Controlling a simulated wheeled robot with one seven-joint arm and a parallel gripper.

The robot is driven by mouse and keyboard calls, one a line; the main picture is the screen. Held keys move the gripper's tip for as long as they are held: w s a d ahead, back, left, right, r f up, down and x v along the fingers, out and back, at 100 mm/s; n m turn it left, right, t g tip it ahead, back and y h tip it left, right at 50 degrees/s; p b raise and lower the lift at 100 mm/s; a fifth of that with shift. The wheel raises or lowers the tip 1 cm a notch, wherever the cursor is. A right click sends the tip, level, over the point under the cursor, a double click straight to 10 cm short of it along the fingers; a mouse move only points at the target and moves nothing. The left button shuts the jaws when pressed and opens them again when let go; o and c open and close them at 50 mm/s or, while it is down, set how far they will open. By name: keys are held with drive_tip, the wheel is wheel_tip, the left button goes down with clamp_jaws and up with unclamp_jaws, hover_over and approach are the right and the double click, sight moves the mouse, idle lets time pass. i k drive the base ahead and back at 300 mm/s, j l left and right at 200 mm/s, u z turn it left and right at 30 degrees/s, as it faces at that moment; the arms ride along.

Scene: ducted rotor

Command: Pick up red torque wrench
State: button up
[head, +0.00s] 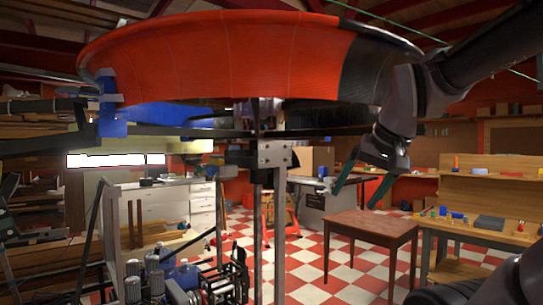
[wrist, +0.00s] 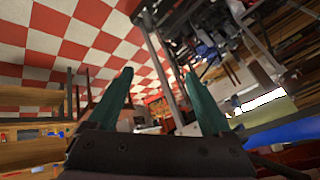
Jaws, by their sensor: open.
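My gripper (head: 355,199) hangs in the air at the centre right of the head view, its two green fingers spread and nothing between them. It also shows in the wrist view (wrist: 158,73), with the fingers apart and the floor and machinery far beyond. I cannot make out a red torque wrench in either view. Small coloured items (head: 455,217) lie on the workbench (head: 480,236) at the right, too small to identify. The gripper is well to the left of that bench and appears above a brown wooden table (head: 372,226), whose visible top looks bare.
A large red and black duct ring (head: 220,55) on a metal stand (head: 265,200) fills the upper head view, close to my arm. Machinery (head: 190,275) stands at the lower left. White drawers (head: 175,205) stand behind. Checkered floor (head: 310,270) is open around the brown table.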

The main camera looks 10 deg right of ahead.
sight(521, 226)
drive_tip(key=z, duration=1.8)
drive_tip(key=i+z, duration=0.25)
drive_tip(key=i, duration=1.8)
drive_tip(key=i+l+u, duration=0.15)
drive_tip(key=i, duration=1.2)
drive_tip(key=i+l+u, duration=0.15)
drive_tip(key=i+u, duration=0.15)
drive_tip(key=i, duration=0.15)
drive_tip(key=i+l+u, duration=0.3)
drive_tip(key=i, duration=0.15)
